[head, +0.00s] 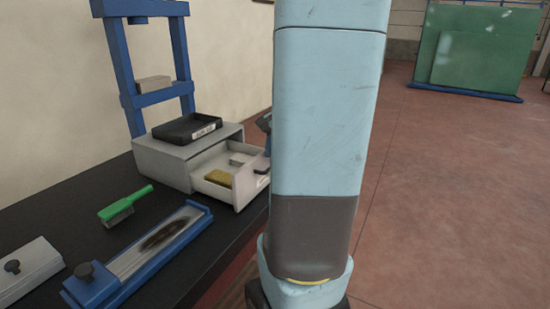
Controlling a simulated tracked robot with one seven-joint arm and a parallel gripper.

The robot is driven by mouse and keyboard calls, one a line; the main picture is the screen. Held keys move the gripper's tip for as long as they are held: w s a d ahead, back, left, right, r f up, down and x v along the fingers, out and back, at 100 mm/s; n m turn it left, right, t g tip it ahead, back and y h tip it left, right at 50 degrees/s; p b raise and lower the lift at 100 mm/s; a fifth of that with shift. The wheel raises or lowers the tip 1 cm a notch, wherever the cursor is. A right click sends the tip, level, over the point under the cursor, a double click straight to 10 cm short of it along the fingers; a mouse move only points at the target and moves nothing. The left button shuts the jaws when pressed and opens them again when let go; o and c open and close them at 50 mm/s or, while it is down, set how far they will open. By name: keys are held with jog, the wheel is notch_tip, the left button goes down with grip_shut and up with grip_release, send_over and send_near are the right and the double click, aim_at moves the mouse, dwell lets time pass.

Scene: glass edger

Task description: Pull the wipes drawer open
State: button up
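The wipes drawer (215,191) is in the grey cabinet (162,162) on the black bench, left of my arm. It stands out from the cabinet front, open, with its inside showing. A yellow sponge-like block and pale grey pieces lie in it.
A black tray (187,129) sits on the cabinet, before a blue frame (122,70). A green brush (123,206), a blue-edged plate (140,256) with a dark smear and a pale knobbed block (28,270) lie on the bench. Open floor lies right, with a green panel rack (480,50) behind.

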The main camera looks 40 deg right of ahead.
notch_tip(320, 180, up, 12)
jog(key=s, duration=0.2)
jog(key=shift+d+f, duration=0.15)
jog(key=shift+d, duration=0.25)
jog(key=shift+s+a, duration=0.1)
jog(key=s+a+n+t, duration=0.1)
jog(key=a+n, duration=0.3)
jog(key=a, duration=0.4)
jog(key=s+a+f+n+t, duration=0.1)
jog(key=s+a+n, duration=0.3)
jog(key=a, duration=0.5)
jog(key=s+a+n+t, duration=0.1)
jog(key=s+a+n, duration=0.1)
jog(key=a+n, duration=0.4)
jog(key=a, duration=0.3)
jog(key=shift+s+f+t+h, duration=0.15)
jog(key=shift+s+t+h, duration=0.15)
jog(key=shift+s+h, duration=0.1)
